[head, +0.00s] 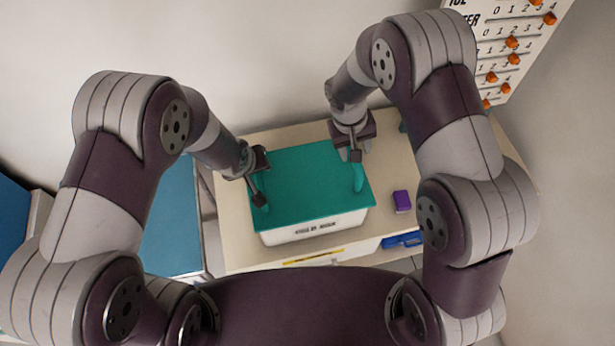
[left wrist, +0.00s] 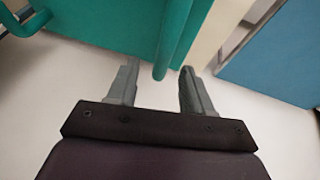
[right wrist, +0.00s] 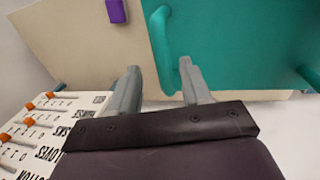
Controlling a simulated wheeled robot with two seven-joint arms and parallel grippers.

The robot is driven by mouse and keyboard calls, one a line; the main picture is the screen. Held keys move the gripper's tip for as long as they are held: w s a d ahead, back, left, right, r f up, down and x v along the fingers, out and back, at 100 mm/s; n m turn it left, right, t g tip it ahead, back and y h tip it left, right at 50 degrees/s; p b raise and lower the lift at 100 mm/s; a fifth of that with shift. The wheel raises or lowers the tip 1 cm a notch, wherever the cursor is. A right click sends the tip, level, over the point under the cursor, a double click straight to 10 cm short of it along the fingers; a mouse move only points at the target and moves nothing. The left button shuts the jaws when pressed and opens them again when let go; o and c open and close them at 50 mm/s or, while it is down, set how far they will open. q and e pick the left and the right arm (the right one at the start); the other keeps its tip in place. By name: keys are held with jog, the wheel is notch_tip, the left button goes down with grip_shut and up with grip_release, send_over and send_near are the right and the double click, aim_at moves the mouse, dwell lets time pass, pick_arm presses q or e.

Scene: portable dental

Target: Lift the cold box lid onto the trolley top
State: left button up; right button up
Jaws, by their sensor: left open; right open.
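The cold box (head: 318,232) is white with a teal lid (head: 305,185) lying flat on it. The lid has a raised teal handle near each side: the left handle (left wrist: 178,40) and the right handle (head: 358,178). My left gripper (left wrist: 155,75) is open at the lid's left edge, with the end of the left handle showing between its fingers. My right gripper (right wrist: 160,75) is open by the right handle (right wrist: 164,50), which shows between its fingertips. I cannot tell whether either gripper touches a handle. The blue trolley top (head: 172,225) is left of the box.
The box stands on a cream bench (head: 235,235). A purple block (head: 402,201) and a blue item (head: 402,240) are to its right. A white board with orange sliders (head: 510,45) is on the right wall. The visible trolley top is bare.

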pick_arm(q)
jog(key=x, duration=0.5)
jog(key=shift+a+f, duration=0.1)
jog(key=shift+f, duration=0.2)
pick_arm(e)
jog(key=f, duration=0.5)
jog(key=shift+s+d+f, duration=0.1)
jog(key=shift+d+f, duration=0.1)
jog(key=shift+d, duration=0.15)
pick_arm(q)
jog(key=shift+w+f, duration=0.3)
jog(key=shift+f, duration=0.25)
pick_arm(e)
jog(key=shift+d+f, duration=0.2)
jog(key=shift+f, duration=0.4)
pick_arm(q)
jog(key=shift+s, duration=0.1)
jog(key=shift+r, duration=0.1)
grip_shut()
pick_arm(e)
grip_shut()
